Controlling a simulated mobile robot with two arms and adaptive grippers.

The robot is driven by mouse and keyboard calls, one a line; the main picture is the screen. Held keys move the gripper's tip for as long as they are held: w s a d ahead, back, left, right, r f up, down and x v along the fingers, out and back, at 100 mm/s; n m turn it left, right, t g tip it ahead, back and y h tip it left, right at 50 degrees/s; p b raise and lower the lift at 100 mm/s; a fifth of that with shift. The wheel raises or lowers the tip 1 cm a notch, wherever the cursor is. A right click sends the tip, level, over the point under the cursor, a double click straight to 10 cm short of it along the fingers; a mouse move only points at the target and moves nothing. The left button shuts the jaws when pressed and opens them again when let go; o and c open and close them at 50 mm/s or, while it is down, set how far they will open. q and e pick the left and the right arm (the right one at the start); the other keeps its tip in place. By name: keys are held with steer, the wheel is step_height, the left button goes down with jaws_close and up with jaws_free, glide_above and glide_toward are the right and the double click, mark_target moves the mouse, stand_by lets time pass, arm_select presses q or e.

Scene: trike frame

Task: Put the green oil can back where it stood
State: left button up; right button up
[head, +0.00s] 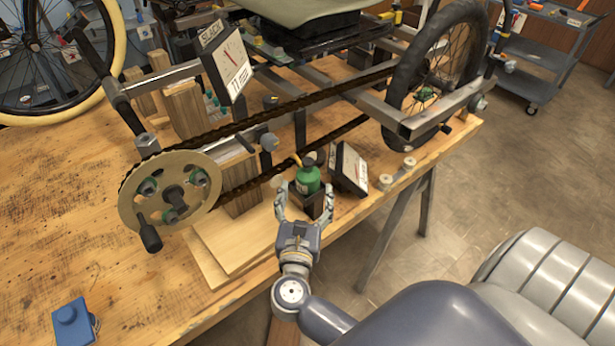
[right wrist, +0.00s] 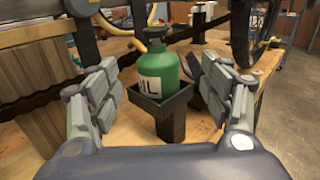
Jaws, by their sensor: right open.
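The green oil can (head: 308,178) stands upright in a small dark holder (head: 313,204) on a post at the bench's front edge. In the right wrist view the can (right wrist: 158,75) shows part of a white label and a yellow spout, and its base sits inside the tray-like holder (right wrist: 163,105). My right gripper (head: 304,202) is open, with its fingers on either side of the can and holder. In the right wrist view a gap shows between each finger and the can. My left gripper is in neither view.
The chain (head: 250,122) and the large chainring (head: 170,200) are left of the can. A dial gauge box (head: 348,168) stands close on its right. Wooden blocks (head: 240,182) are at its left. A blue block (head: 73,324) lies at the bench's lower left.

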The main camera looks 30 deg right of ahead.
mark_target(308, 177)
steer(key=x, duration=0.2)
steer(key=shift+w+d+f, duration=0.1)
steer(key=shift+w+d, duration=0.1)
steer(key=shift+w, duration=0.05)
steer(key=shift+w+d+f+p, duration=0.25)
steer(key=shift+w+d+p, duration=0.1)
steer(key=shift+w+d, duration=0.25)
steer(key=shift+w+d+f+p, duration=0.25)
steer(key=shift+w+d+p, duration=0.15)
steer(key=shift+w, duration=0.3)
steer(key=shift+w+d+f+p, duration=0.3)
steer(key=shift+w+d, duration=0.2)
steer(key=shift+w, duration=0.2)
steer(key=shift+r, duration=0.1)
steer(key=shift+c, duration=0.2)
steer(key=c, duration=1.3)
